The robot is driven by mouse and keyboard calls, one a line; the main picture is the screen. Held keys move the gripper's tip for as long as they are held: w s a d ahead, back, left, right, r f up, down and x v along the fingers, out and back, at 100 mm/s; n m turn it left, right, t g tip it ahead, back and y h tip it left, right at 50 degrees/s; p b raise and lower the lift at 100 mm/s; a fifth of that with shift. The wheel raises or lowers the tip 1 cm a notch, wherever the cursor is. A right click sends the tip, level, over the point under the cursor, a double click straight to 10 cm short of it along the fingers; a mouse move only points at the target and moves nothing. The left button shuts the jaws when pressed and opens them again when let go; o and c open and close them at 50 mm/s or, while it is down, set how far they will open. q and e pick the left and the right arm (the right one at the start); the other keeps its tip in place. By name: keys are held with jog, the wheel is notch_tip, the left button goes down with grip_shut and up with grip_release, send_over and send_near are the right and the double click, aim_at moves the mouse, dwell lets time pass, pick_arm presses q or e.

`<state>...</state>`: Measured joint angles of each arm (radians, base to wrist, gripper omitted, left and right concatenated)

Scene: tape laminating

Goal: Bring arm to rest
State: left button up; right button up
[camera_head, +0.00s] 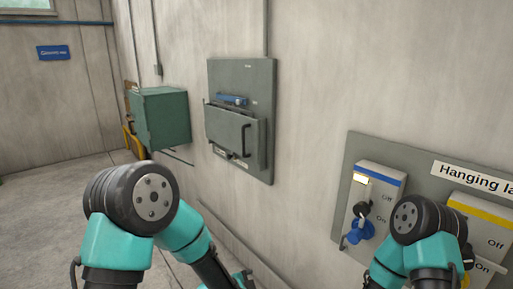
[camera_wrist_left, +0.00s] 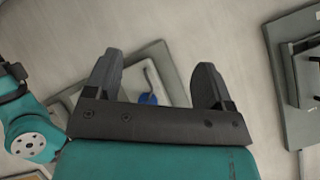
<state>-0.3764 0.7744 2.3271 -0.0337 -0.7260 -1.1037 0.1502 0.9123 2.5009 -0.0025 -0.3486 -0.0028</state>
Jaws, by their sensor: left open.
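My left gripper (camera_wrist_left: 157,76) shows in the left wrist view with its two dark fingers spread wide and nothing between their tips. Past the fingers is a grey wall panel with a blue knob (camera_wrist_left: 148,98), apart from the fingers as far as I can tell. In the head view my left arm's teal and black links are at the lower left, and its gripper is not visible. My right arm's links are at the lower right, in front of the switch panel (camera_head: 388,150). The right gripper is hidden.
The switch panel carries a box with a blue handle (camera_head: 355,235) and a yellow-striped box (camera_head: 485,215). A grey wall panel (camera_head: 235,75) with a handled box stands out mid-wall. A green cabinet (camera_head: 160,118) is further left. The floor at the left is clear.

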pick_arm(q)
jog(key=s+a+f+n+g+y, duration=0.2)
jog(key=s+a+f+n+g, duration=0.5)
jog(key=s+a+f+n, duration=1)
jog(key=s+a+f, duration=0.1)
jog(key=s+a, duration=0.1)
jog(key=a, duration=0.1)
jog(key=shift+a+n+g+y, duration=0.3)
jog(key=shift+a+g+y, duration=0.1)
jog(key=shift+f, duration=0.1)
